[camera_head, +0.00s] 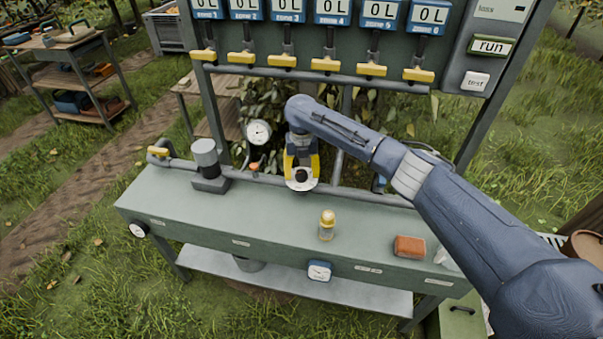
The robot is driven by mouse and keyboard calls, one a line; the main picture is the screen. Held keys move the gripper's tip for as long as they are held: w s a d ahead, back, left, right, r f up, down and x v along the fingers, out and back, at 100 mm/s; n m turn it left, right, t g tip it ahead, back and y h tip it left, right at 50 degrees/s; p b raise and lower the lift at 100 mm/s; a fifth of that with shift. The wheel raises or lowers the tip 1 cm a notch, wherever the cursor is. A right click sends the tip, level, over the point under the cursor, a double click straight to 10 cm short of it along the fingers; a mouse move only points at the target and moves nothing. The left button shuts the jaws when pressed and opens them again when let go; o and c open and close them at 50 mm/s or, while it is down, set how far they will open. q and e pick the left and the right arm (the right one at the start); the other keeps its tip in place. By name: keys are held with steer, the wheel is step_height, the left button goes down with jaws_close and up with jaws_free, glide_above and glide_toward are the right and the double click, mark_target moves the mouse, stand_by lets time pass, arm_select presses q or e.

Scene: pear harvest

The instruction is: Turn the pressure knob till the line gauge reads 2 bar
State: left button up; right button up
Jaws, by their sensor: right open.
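The round white line gauge (258,132) stands above the pipe at the back of the green bench, left of my right gripper. Its needle is too small to read. A small orange part (254,167) sits below the gauge. My left gripper is not in view.
The pipe (240,177) runs along the bench (275,218). A grey cylindrical unit (205,155) stands left. Yellow zone levers (283,61) hang above. The bench's left front is clear.

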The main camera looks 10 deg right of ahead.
steer(key=shift+f, duration=0.3)
steer(key=shift+c, duration=0.5)
jaws_close()
